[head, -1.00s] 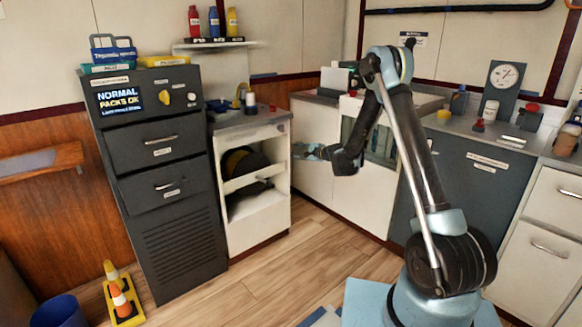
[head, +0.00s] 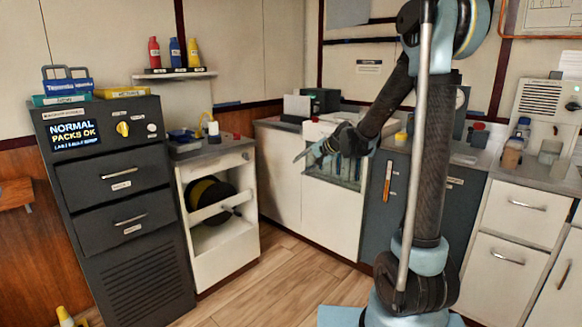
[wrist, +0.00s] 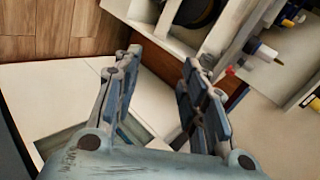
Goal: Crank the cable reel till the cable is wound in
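The cable reel (head: 207,198), a dark disc with yellow on it, sits in the open bay of a white cabinet (head: 245,240) left of centre in the head view. A small dark part, perhaps its crank, sticks out at its right side. A light bar crosses in front of the reel. Part of the reel also shows at the top of the wrist view (wrist: 198,10). My gripper (head: 308,152) is to the right of the cabinet, apart from the reel. In the wrist view my gripper (wrist: 162,60) has its fingers spread with nothing between them. I cannot make out the cable.
A dark drawer cabinet (head: 120,215) stands left of the reel cabinet. White and grey counters with small items run behind and right of my arm. A shelf (head: 178,75) holds three bottles. The wooden floor (head: 290,285) in front is clear.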

